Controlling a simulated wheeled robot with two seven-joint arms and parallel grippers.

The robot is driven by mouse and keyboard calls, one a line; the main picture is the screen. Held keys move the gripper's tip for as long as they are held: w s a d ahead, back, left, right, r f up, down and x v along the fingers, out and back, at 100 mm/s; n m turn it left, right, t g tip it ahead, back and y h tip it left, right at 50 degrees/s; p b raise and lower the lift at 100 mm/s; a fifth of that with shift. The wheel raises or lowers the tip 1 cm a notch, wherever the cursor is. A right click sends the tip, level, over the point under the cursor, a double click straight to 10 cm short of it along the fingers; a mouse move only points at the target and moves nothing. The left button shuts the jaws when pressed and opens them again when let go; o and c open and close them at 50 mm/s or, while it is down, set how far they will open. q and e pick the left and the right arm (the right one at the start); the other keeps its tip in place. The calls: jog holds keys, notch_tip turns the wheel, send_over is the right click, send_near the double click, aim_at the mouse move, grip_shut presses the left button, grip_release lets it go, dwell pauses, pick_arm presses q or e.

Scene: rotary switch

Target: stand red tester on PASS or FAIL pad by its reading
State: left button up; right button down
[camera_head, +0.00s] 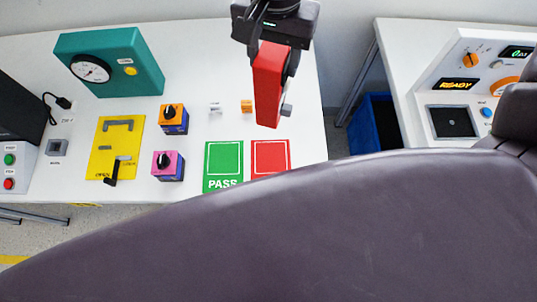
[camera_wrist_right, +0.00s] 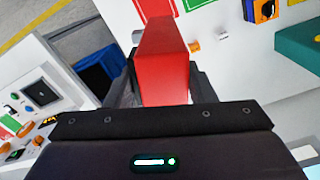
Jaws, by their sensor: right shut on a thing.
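The red tester (camera_head: 267,85) is a tall red block held up in the air in my right gripper (camera_head: 284,82), its lower end above the table near the pads. In the right wrist view the tester (camera_wrist_right: 162,65) sits between the two dark fingers (camera_wrist_right: 163,88). No reading on it can be made out in either view. The green PASS pad (camera_head: 223,162) lies on the table, with the red pad (camera_head: 270,156) to its right; the red pad's lower part is hidden. My left gripper is not in view.
On the white table (camera_head: 190,60) stand a teal gauge box (camera_head: 115,62), a yellow lever plate (camera_head: 112,140), an orange-topped switch (camera_head: 173,118) and a pink-topped switch (camera_head: 168,164). A blue bin (camera_head: 375,122) is on the floor to the right. A large dark shape covers the lower foreground.

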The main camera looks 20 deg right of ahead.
aim_at(268, 125)
jog(key=shift+m, duration=0.4)
jog(key=s+a+r, duration=0.2)
jog(key=s+r, duration=0.1)
notch_tip(268, 125, down, 20)
jog(key=shift+r, duration=0.25)
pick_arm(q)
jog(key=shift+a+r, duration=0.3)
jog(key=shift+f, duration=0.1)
pick_arm(e)
jog(key=shift+f, duration=0.1)
jog(key=shift+f, duration=0.1)
jog(key=c, duration=0.6)
grip_release()
jog(key=shift+c, duration=0.2)
